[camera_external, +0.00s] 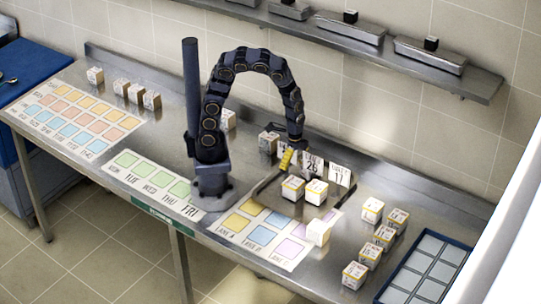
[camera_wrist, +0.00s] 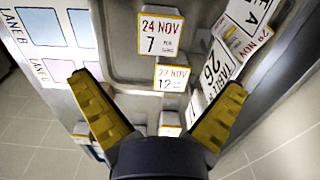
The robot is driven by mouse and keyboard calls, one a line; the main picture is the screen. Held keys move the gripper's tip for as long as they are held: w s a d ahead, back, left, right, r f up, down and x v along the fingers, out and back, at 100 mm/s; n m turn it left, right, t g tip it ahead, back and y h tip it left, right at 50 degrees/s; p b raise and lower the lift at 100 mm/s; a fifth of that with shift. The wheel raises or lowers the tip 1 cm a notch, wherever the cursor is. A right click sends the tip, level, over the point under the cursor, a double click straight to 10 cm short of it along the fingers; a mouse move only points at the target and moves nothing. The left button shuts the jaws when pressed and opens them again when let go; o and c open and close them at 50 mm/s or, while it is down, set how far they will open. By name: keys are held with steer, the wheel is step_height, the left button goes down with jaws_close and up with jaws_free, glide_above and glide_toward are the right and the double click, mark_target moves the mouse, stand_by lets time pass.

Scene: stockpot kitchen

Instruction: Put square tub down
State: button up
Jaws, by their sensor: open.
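My gripper (camera_external: 287,160) is low over the back of the steel counter, by the upright number cards. In the wrist view my gripper (camera_wrist: 158,83) has its two yellow fingers spread wide, with nothing clamped between them. Square white tubs with yellow-edged lids stand near it: one tub (camera_external: 292,188) and a second tub (camera_external: 316,191) are side by side in front of the cards. The wrist view shows a tub lid marked 24 NOV 7 (camera_wrist: 160,35) and a lid marked 12 (camera_wrist: 172,78) beyond and between the fingers. I cannot tell which is the task's tub.
A pale tub (camera_external: 318,232) sits at the edge of the lane mat (camera_external: 246,240). Several tubs (camera_external: 384,237) stand at the right, beside a blue-edged tray (camera_external: 425,268). Upright cards (camera_external: 313,164) stand close to my gripper. A wall shelf (camera_external: 400,50) runs above.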

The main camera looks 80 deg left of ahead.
steer(key=s+a+r+n+g, duration=0.1)
steer(key=s+a+r+n, duration=0.1)
steer(key=s+r+n, duration=0.2)
steer(key=s+a+r+n, duration=0.2)
steer(key=s+r+n, duration=0.3)
steer(key=s+r, duration=0.6)
steer(key=shift+a+r+g, duration=0.25)
steer(key=shift+r+g, duration=0.15)
steer(key=shift+r, duration=0.55)
steer(key=w+a+r+m+t+y, duration=0.3)
steer(key=w+a+r+m+y, duration=0.15)
steer(key=w+a+m, duration=0.55)
steer(key=a+f+n, duration=0.1)
steer(key=a+f, duration=0.4)
steer(key=f, duration=0.3)
steer(key=shift+f, duration=0.15)
steer(key=shift+d, duration=0.1)
